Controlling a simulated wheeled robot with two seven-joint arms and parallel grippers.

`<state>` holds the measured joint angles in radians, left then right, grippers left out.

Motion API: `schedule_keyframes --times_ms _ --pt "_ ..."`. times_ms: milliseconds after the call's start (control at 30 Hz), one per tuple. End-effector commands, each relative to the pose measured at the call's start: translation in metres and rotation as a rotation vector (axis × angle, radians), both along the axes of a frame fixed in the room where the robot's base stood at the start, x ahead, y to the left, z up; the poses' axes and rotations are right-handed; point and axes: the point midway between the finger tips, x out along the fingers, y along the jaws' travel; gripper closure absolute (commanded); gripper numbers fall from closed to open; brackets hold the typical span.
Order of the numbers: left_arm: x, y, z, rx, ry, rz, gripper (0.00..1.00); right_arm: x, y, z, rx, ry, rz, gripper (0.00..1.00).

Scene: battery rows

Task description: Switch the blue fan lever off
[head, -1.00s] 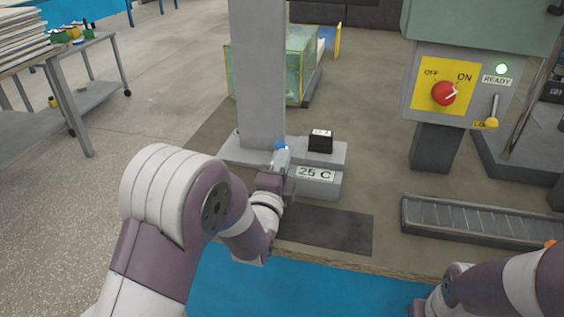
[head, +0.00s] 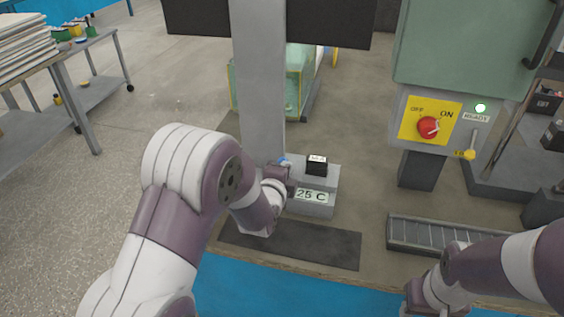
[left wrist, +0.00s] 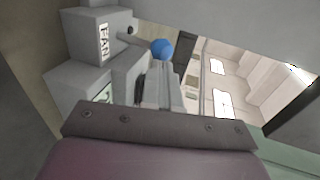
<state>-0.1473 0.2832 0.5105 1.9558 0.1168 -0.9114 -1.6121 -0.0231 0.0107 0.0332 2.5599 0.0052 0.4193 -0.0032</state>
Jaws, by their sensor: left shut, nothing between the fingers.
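The blue fan lever has a round blue knob (left wrist: 162,48) on a short stem from the grey box marked FAN (left wrist: 90,38) in the left wrist view. In the head view only a bit of the blue knob (head: 284,161) shows beside my left gripper (head: 277,172), at the foot of the grey column. The fingers of my left gripper (left wrist: 160,72) are shut with nothing between them, close to the knob; I cannot tell whether they touch it.
A small black box (head: 317,167) sits on the grey base with the 25 C label (head: 311,196). A dark mat (head: 310,246) lies in front. At right are a red OFF/ON knob (head: 428,127) turned towards ON, a lit green lamp (head: 480,108) and a roller tray (head: 408,233).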

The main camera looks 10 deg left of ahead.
Motion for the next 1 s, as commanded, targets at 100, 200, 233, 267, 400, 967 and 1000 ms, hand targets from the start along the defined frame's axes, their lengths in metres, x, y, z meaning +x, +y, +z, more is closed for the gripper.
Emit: schedule_keyframes --times_ms 100,200,233,267,400,967,1000 --pt "0.009 0.0 0.021 0.004 0.11 0.0 1.0 0.0 0.0 0.048 0.0 0.0 0.0 0.56" --pt "0.016 -0.001 0.023 0.006 0.203 0.0 1.0 0.0 0.0 0.074 0.0 0.0 0.0 0.56" --pt "0.018 -0.001 0.024 0.008 0.229 0.0 1.0 0.0 0.0 0.081 0.0 0.0 0.0 0.56" --pt "0.02 -0.001 0.024 0.008 0.256 0.0 1.0 0.0 0.0 0.087 0.0 0.0 0.0 0.56" --pt "0.03 -0.001 0.023 0.013 0.373 0.0 1.0 0.0 0.0 0.114 0.0 0.0 0.0 0.56" --pt "0.035 -0.001 0.022 0.016 0.449 0.0 1.0 0.0 0.0 0.127 0.0 0.0 0.0 0.56" --pt "0.035 -0.001 0.024 0.016 0.448 0.0 1.0 0.0 0.0 0.129 0.0 0.0 0.0 0.56"
